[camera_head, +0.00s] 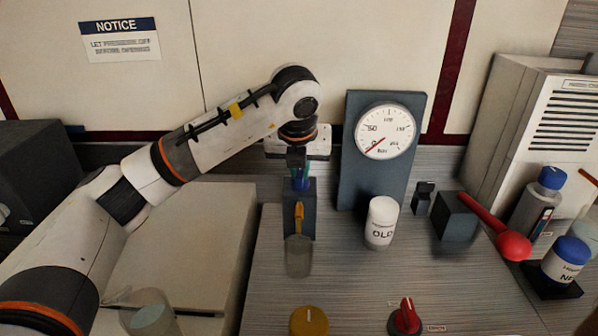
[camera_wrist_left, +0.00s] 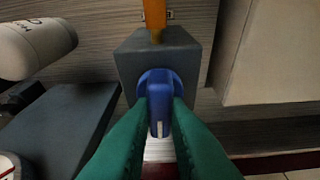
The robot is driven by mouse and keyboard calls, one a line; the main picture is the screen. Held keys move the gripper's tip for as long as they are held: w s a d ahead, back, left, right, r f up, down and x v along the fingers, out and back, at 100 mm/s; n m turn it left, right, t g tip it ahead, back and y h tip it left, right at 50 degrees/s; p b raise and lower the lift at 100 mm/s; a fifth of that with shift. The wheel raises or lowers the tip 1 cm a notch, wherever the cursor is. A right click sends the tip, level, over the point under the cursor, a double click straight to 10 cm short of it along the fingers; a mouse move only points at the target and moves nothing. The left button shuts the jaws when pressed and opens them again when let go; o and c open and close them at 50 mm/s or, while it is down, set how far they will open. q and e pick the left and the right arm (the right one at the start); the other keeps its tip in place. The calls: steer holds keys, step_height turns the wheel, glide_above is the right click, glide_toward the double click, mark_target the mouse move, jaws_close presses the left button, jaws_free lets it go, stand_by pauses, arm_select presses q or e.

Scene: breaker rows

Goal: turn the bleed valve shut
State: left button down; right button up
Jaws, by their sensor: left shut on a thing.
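A blue valve knob (camera_wrist_left: 158,95), apparently the bleed valve, sits on a dark grey block (camera_wrist_left: 178,62), which also shows in the head view (camera_head: 290,205). An orange spout (camera_wrist_left: 154,14) comes out of the block; it also shows in the head view (camera_head: 299,217), above a clear cup (camera_head: 298,257). My left gripper (camera_wrist_left: 159,112) has its green fingers shut on the blue knob, one on each side; it also shows in the head view (camera_head: 301,177). The knob's raised grip lies roughly in line with the spout in the wrist view. My right gripper is not in view.
A pressure gauge (camera_head: 385,132) stands right of the block, its red needle near the low end. A white canister marked OLD (camera_head: 381,222) stands before it. A red ball-ended lever (camera_head: 485,213), a blue-capped jar (camera_head: 565,262), a red knob (camera_head: 407,312) and a yellow knob (camera_head: 309,322) are nearby.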

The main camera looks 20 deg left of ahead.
arm_select(q)
steer(key=shift+r+n, duration=0.1)
steer(key=shift+n, duration=0.3)
steer(key=c, duration=1.4)
jaws_free()
steer(key=v, duration=1.2)
steer(key=shift+d, duration=0.2)
